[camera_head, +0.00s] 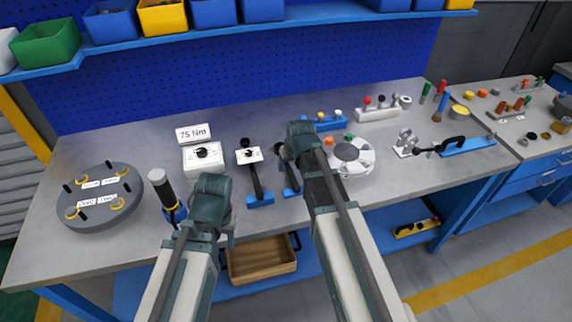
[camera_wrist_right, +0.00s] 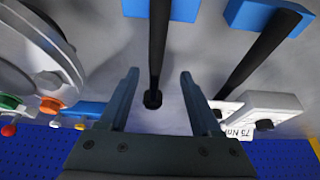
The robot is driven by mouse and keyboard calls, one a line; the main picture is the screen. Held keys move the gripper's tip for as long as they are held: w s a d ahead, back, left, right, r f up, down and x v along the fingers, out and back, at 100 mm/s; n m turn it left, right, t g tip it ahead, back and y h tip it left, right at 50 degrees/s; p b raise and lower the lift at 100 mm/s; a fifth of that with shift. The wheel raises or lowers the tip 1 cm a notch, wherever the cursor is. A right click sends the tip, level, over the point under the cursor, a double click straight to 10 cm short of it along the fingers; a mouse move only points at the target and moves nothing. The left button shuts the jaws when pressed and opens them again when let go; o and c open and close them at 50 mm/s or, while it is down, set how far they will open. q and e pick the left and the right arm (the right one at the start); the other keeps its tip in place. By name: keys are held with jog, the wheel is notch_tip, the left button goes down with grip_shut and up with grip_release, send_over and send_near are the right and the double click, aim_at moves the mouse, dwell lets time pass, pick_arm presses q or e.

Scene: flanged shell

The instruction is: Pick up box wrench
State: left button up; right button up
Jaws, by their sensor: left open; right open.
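Two long black-handled tools stand in blue holders in the middle of the bench. One (camera_head: 289,177), partly hidden by my right arm, shows in the right wrist view as a black bar (camera_wrist_right: 158,50) with a small round end. The other (camera_head: 256,182) is to its left; its bar (camera_wrist_right: 262,50) is on the right in the wrist view. I cannot tell for sure which is the box wrench. My right gripper (camera_wrist_right: 157,88) is open, its fingers on either side of the first bar's end; contact is not visible. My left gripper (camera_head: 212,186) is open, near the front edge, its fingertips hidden.
A grey disc fixture (camera_head: 98,210) and an upright black-handled tool (camera_head: 163,188) are at left. A 75 Nm sign (camera_head: 193,133) stands behind a white box (camera_head: 204,157). A white round fixture (camera_head: 350,155) lies right of my right gripper. A wooden tray (camera_head: 262,258) sits below the bench.

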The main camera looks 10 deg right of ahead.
aim_at(290, 169)
jog(key=b+x, duration=0.2)
jog(key=x, duration=0.1)
jog(key=b+x, duration=0.2)
jog(key=shift+w+d, duration=0.1)
jog(key=shift+d, duration=0.25)
jog(key=shift+r, duration=0.1)
grip_shut()
